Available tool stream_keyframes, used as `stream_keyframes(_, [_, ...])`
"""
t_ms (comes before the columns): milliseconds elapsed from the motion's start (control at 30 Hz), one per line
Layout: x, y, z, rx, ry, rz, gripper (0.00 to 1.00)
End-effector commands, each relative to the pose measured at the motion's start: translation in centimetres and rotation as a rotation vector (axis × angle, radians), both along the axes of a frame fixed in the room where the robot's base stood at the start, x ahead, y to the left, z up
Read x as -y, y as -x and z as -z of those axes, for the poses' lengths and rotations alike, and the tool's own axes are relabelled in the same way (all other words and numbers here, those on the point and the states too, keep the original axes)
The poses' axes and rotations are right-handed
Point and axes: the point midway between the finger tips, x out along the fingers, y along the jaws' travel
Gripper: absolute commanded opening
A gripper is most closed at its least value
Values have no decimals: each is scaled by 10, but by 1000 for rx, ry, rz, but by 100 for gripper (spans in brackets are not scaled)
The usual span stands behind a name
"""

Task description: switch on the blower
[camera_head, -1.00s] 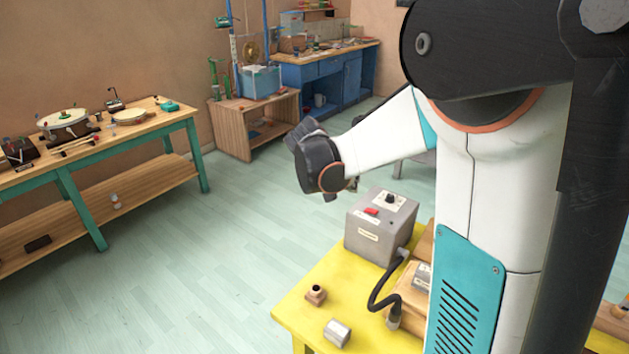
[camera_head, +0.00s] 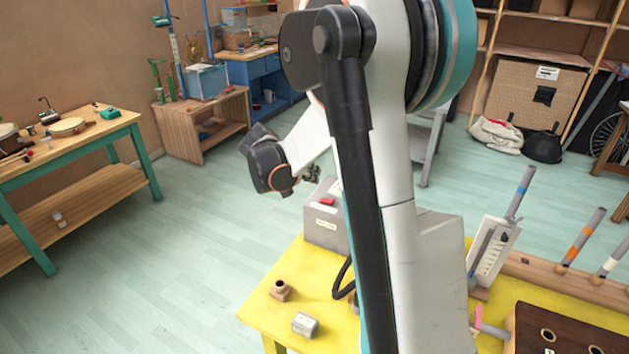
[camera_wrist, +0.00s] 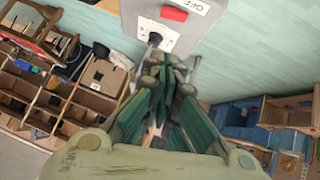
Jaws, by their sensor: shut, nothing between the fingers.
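The blower is a grey box (camera_head: 322,228) on the yellow table (camera_head: 262,318), with a red switch (camera_head: 327,200) on top. In the wrist view the blower (camera_wrist: 137,12) is at the top, with the red switch (camera_wrist: 174,13) beside an "OFF" label (camera_wrist: 200,5) and a dark knob (camera_wrist: 154,38) below it. My gripper (camera_head: 312,174) is just above and behind the blower's top, partly hidden. In the wrist view my gripper (camera_wrist: 168,68) is shut and empty, its fingertips near the knob's edge of the box. Contact cannot be told.
A black hose (camera_head: 343,280) leaves the blower, partly hidden by my arm. A white panel with a tube (camera_head: 492,255) stands right. The floor left is clear.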

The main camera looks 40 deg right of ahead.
Motion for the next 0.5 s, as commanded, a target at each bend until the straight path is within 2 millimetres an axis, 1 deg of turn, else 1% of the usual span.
stream_keyframes(33, [8, -1, 10, 0, 1, 2, 0])
stream_keyframes(100, [18, -3, 19, 1, 0, 2, 0])
stream_keyframes(400, [58, -11, 60, 0, -1, 2, 0])
stream_keyframes(500, [57, -7, 75, 0, 0, -1, 0])
